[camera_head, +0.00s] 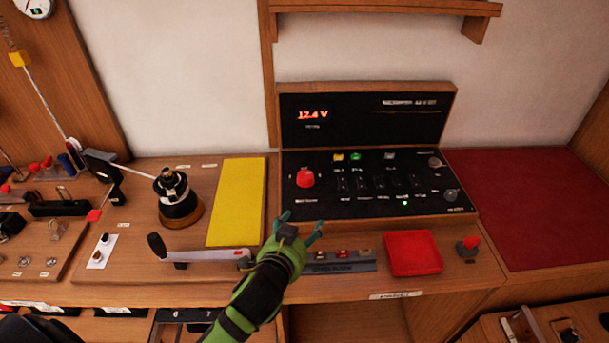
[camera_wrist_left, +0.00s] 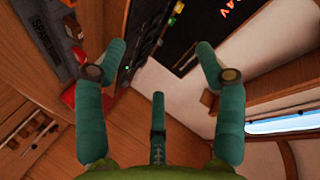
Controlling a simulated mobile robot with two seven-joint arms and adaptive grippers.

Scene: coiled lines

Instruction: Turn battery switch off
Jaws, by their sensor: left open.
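The battery switch is a red knob (camera_head: 305,177) at the left end of the black sloped panel (camera_head: 330,205) in the head view. My left gripper (camera_head: 302,224) is open, below the knob and apart from it, over the front of the wooden counter. My right gripper is not in view.
The upright display (camera_head: 365,120) reads 12.4 V in the head view. A crank handle (camera_head: 205,255) lies left of my gripper. A labelled strip (camera_head: 340,267) and red tray (camera_head: 413,252) lie to the right.

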